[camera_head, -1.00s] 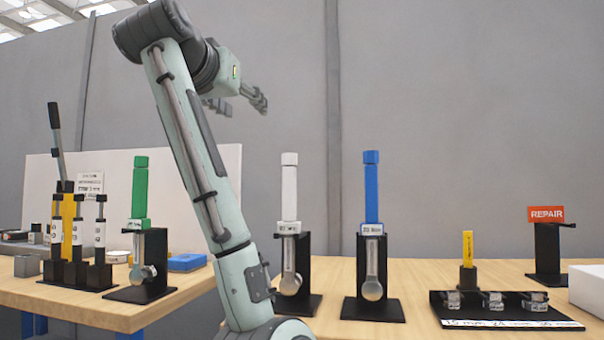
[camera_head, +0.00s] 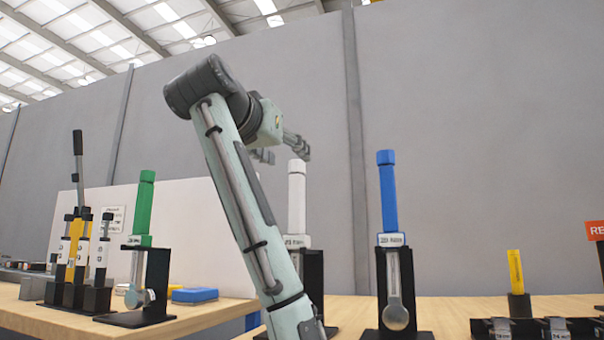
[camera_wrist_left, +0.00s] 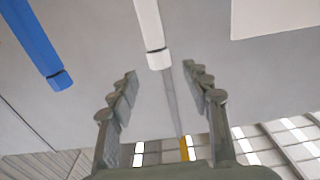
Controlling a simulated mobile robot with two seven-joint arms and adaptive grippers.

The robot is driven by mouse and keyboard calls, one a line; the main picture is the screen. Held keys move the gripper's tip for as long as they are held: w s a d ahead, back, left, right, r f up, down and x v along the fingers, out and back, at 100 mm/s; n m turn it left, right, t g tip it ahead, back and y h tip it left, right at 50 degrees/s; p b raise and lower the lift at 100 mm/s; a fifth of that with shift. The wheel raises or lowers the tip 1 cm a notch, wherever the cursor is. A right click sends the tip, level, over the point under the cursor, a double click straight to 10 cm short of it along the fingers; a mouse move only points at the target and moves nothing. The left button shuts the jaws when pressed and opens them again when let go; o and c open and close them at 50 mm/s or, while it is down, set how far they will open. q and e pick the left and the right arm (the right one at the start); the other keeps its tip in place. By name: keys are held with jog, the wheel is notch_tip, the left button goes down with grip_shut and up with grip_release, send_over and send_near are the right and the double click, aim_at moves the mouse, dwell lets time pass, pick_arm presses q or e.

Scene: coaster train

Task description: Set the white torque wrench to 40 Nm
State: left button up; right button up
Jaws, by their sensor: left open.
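The white torque wrench (camera_head: 297,200) stands upright in a black stand (camera_head: 312,275), with its handle up and a label at the handle's lower end. My arm covers its lower part in the head view. My left gripper (camera_head: 283,152) is beside and around the height of the handle's top. In the left wrist view, the open fingers (camera_wrist_left: 158,75) spread to either side of the handle's capped end (camera_wrist_left: 152,35), with clear gaps. Contact is not visible. The label is too small to read, so the setting cannot be told. My right gripper is not in view.
A blue wrench (camera_head: 388,200) stands to the right and a green one (camera_head: 144,210) to the left, each in a black stand. A yellow-handled tool (camera_head: 516,272) and a black holder (camera_head: 490,328) are at the right. Free air lies above the wrenches.

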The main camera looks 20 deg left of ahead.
aim_at(294, 162)
pick_arm(q)
jog(key=w, duration=0.6)
jog(key=shift+w+d, duration=0.1)
jog(key=shift+w, duration=0.25)
grip_shut()
